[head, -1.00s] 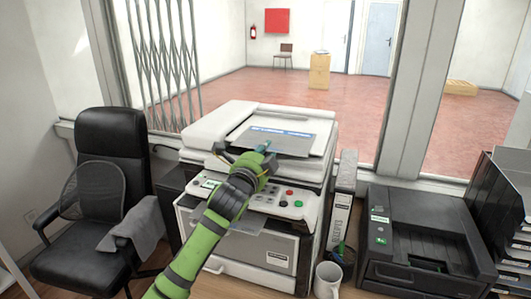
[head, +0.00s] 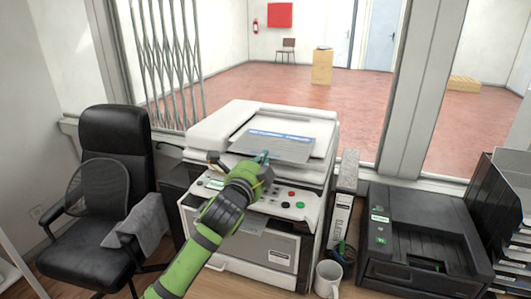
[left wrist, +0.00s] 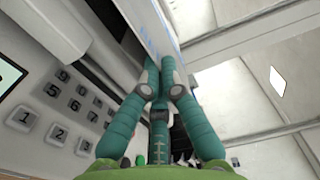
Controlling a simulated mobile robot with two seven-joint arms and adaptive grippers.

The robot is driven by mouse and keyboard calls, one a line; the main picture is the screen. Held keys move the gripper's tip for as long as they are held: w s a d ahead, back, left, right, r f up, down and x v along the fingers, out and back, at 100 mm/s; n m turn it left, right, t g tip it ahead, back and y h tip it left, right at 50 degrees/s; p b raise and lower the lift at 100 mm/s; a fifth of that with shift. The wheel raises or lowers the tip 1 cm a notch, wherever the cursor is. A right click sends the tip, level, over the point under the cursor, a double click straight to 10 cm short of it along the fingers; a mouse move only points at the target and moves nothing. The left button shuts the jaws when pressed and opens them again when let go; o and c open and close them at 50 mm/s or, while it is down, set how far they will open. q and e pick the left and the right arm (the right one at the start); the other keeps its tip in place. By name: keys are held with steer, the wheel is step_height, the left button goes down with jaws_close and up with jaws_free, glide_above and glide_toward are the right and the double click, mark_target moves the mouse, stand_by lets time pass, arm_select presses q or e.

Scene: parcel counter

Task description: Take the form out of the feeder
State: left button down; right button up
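The form (head: 285,148) is a grey sheet with a blue printed band near its far edge. It lies tilted in the feeder (head: 222,129) on top of the white copier. My left gripper (head: 264,157) is at the form's near edge. In the left wrist view the teal fingers (left wrist: 160,72) are close together, with the form's edge (left wrist: 153,28) running in between their tips, so they look shut on it. The fingers hide part of the near edge. My right gripper is in neither view.
The copier's button panel (head: 287,200) lies just below my left gripper; its number keys (left wrist: 58,132) show close by in the wrist view. A white mug (head: 328,279) and a black printer (head: 415,235) stand to the right. A black office chair (head: 112,190) is at the left.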

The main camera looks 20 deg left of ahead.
arm_select(q)
steer(key=shift+f, duration=0.1)
steer(key=shift+w, duration=0.1)
steer(key=shift+r+p, duration=0.25)
steer(key=shift+p, duration=0.1)
steer(key=s+r+p, duration=0.1)
steer(key=s+p, duration=0.1)
steer(key=s+r+p, duration=0.1)
steer(key=s, duration=0.1)
steer(key=shift+r+p, duration=0.3)
